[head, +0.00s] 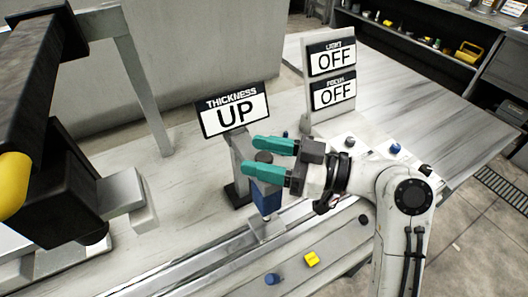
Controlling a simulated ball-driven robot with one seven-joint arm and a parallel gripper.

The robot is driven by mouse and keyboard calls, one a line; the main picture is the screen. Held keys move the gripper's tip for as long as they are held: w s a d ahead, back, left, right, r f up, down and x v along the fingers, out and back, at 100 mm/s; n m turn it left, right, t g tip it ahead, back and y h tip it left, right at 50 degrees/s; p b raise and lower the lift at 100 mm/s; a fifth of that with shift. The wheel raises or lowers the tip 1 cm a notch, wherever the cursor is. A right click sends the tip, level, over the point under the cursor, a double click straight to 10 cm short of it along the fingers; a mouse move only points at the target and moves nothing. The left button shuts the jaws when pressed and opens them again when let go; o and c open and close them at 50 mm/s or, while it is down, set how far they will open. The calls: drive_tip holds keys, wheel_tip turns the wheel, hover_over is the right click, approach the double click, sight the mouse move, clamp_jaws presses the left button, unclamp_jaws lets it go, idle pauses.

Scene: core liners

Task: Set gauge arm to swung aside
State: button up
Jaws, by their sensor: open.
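The thickness gauge stands on the bench in the middle of the head view, with a grey post (239,160) on a dark base. Its sign (232,111) reads "THICKNESS UP". A blue gauge body (266,199) hangs beside the post, over a light block on the rail. A dark round knob (263,157) shows above it. My gripper (251,156) comes in from the right with its two teal fingers apart, pointing left. In the picture the knob lies between the fingers; I cannot tell whether they touch it. The fingers partly hide the post and gauge arm.
A metal rail (185,272) runs along the bench below the gauge. A yellow knob (312,259) and a blue knob (272,279) sit at the front. A signpost (325,115) reads "LIGHT OFF" and "FOCUS OFF". A black machine (60,185) fills the left. The back-right bench is clear.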

clamp_jaws()
idle(0.5)
